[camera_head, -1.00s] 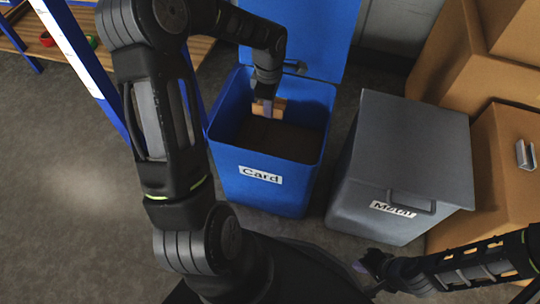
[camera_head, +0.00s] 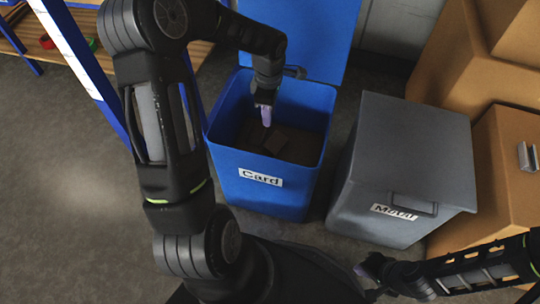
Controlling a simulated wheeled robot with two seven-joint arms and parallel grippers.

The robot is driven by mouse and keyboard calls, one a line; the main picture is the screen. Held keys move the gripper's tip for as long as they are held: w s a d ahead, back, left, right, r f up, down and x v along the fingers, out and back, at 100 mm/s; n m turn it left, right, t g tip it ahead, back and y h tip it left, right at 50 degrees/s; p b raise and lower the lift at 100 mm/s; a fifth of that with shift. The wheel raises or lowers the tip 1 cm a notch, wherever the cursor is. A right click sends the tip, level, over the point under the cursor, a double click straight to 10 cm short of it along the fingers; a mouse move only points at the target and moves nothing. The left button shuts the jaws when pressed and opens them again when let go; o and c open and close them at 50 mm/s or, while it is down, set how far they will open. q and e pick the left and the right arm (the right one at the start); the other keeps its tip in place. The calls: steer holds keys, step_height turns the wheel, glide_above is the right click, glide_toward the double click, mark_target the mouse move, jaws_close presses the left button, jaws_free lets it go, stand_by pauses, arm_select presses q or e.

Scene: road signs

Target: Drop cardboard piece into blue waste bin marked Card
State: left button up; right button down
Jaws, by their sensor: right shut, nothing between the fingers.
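The blue waste bin (camera_head: 262,190) labelled Card stands in the middle with its lid (camera_head: 305,35) raised. My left gripper (camera_head: 266,117) is over the bin's opening, with its purple fingertip pointing down and nothing held. It has let go, so I take it as open, though its fingers overlap in this view. The cardboard piece (camera_head: 276,143) appears as a dark brown flat shape inside the bin, below the gripper and apart from it; its outline is dim in the shade. My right gripper (camera_head: 366,270) is low at the bottom right, shut and empty, away from the bin.
A grey bin (camera_head: 410,140) with a closed lid, its label reading Metal, stands close to the right. Cardboard boxes (camera_head: 510,140) are at the far right. A blue-framed wooden shelf (camera_head: 70,48) is at upper left. Grey floor (camera_head: 70,180) at left is clear.

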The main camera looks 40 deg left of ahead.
arm_select(q)
steer(key=shift+r, duration=0.1)
step_height(320, 180, up, 8)
steer(key=p, duration=0.2)
steer(key=shift+f, duration=0.2)
steer(key=shift+s, duration=0.1)
stand_by(0.7)
